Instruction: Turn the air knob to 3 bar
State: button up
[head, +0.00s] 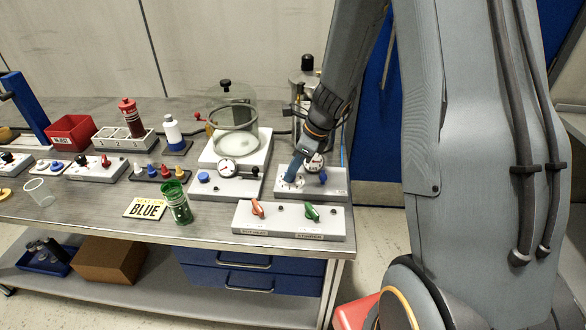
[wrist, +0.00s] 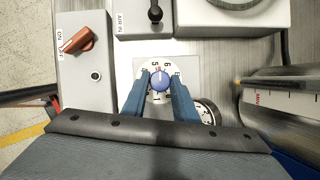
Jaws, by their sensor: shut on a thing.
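In the wrist view, a round blue air knob (wrist: 159,80) sits on a white numbered dial (wrist: 160,66). The two blue fingers of my gripper (wrist: 159,92) are on either side of the knob and closed on it. A small mark shows near the knob's top edge, by the 5 and 6, but I cannot read the setting surely. A pressure gauge (wrist: 208,111) is partly hidden behind the right finger; its needle is unclear. In the head view, my gripper (head: 293,172) reaches down to the white dial, with the gauge (head: 315,163) just right of it.
A light box with a red lever (head: 258,208) and a green lever (head: 312,212) stands in front. A glass vessel (head: 235,125) on a light base is left behind.

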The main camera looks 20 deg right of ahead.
jog(key=n+g, duration=0.1)
jog(key=n, duration=0.1)
jog(key=n+p, duration=0.1)
jog(key=n, duration=0.1)
jog(key=shift+w+d+n+g+y, duration=0.1)
jog(key=shift+w+n+g+y, duration=0.1)
jog(key=shift+n+g+y, duration=0.2)
jog(key=n+g, duration=0.1)
jog(key=n, duration=0.3)
jog(key=shift+w+g, duration=0.2)
jog(key=shift+g, duration=0.2)
jog(key=n, duration=0.2)
jog(key=n+g+h, duration=0.1)
jog(key=n, duration=0.2)
jog(key=shift+w+g+b, duration=0.15)
jog(key=shift+g+b, duration=0.15)
jog(key=shift+b, duration=0.05)
jog(key=shift+a+n+g+h+b, duration=0.1)
jog(key=shift+n+g+h+b, duration=0.2)
jog(key=shift+n, duration=0.85)
jog(key=shift+a+n+g+h+b, duration=0.1)
jog(key=shift+n+g+h, duration=0.25)
jog(key=shift+n, duration=0.8)
jog(key=o, duration=1)
